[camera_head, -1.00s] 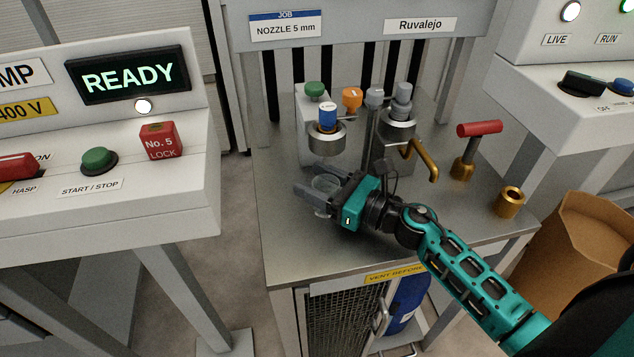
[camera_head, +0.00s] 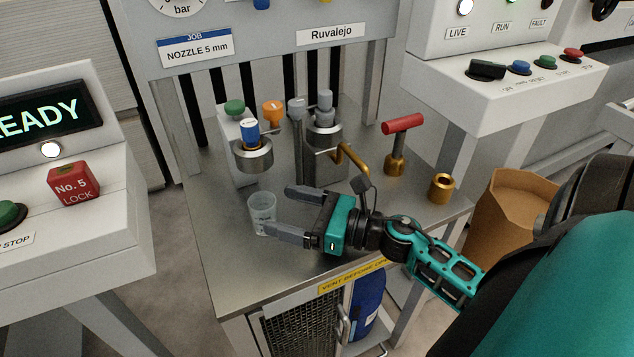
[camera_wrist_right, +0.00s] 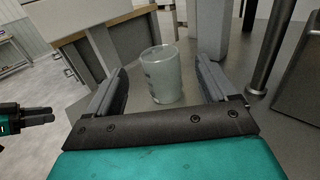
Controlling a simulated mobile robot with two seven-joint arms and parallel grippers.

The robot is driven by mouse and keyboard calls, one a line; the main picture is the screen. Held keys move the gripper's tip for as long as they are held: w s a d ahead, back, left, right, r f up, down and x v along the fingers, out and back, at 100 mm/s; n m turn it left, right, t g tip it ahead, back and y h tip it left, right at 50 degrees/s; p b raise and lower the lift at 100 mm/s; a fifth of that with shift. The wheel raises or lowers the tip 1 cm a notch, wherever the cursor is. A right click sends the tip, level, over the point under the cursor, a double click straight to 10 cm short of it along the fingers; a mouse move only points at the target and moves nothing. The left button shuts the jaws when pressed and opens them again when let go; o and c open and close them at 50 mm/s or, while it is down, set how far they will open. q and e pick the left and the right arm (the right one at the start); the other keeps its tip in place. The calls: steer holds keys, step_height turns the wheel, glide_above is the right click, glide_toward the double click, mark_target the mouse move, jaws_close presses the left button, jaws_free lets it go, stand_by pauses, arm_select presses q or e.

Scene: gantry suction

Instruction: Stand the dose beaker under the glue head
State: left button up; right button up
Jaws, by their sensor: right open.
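The clear dose beaker (camera_head: 262,214) stands upright on the steel bench top, below and slightly in front of the blue-topped head with a steel collar (camera_head: 252,156), which seems to be the glue head. Whether it is centred under it I cannot tell. My right gripper (camera_head: 279,209) is open and empty, just right of the beaker. The lower finger's tip overlaps the beaker's edge in the head view. In the wrist view the beaker (camera_wrist_right: 161,76) stands beyond the open fingers. My left gripper (camera_wrist_right: 38,115) shows small at the left edge there.
A second steel-collared head (camera_head: 325,130) stands right of the first, with a brass bent pipe (camera_head: 352,158). A red T-handle (camera_head: 402,125) and a brass socket (camera_head: 442,188) stand at the bench's right. The front left of the bench (camera_head: 228,265) is clear.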

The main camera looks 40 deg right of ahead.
arm_select(q)
steer(key=shift+w+d+b, duration=0.25)
steer(key=shift+b, duration=0.05)
arm_select(e)
steer(key=shift+v, duration=2.8)
